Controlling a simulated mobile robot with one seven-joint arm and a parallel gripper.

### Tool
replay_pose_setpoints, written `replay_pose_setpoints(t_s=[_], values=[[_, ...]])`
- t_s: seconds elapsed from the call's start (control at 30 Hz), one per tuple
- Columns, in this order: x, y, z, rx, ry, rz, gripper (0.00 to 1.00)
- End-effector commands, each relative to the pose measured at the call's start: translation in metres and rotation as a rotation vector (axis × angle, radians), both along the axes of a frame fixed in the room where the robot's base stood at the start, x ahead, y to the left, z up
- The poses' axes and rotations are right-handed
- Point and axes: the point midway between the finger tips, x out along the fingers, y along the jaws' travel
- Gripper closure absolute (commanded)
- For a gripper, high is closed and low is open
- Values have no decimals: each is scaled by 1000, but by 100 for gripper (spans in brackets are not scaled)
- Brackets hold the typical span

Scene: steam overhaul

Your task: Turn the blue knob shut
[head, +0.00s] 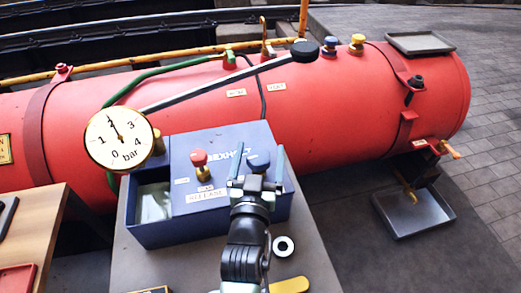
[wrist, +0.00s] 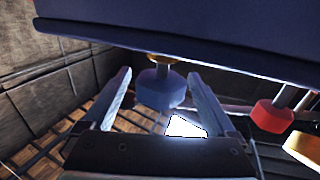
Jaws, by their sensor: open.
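A blue knob (head: 259,161) stands on the sloping face of a dark blue box (head: 160,233), right of a red knob (head: 199,158). My gripper (head: 259,153) is open, with one finger on each side of this blue knob. In the wrist view the blue knob (wrist: 160,88) shows between the two spread fingers of my gripper (wrist: 159,78), with a gap at each side. The knob's far side is hidden. Another blue knob (head: 330,43) sits on top of the red boiler, away from my gripper.
A round gauge (head: 117,139) marked bar stands left of the box, its needle pointing nearly straight up. The long red boiler (head: 390,95) lies behind. A white ring (head: 284,247) and a yellow piece (head: 289,285) lie in front. A metal tray (head: 440,215) is on the floor right.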

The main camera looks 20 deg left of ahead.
Motion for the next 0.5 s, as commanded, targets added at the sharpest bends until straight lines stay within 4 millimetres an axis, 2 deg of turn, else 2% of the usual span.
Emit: replay_pose_setpoints(t_s=[0.2, 0.5], values=[[18, 5, -1, 0, -1, 2, 8], [21, 6, 0, 2, 0, 1, 8]])
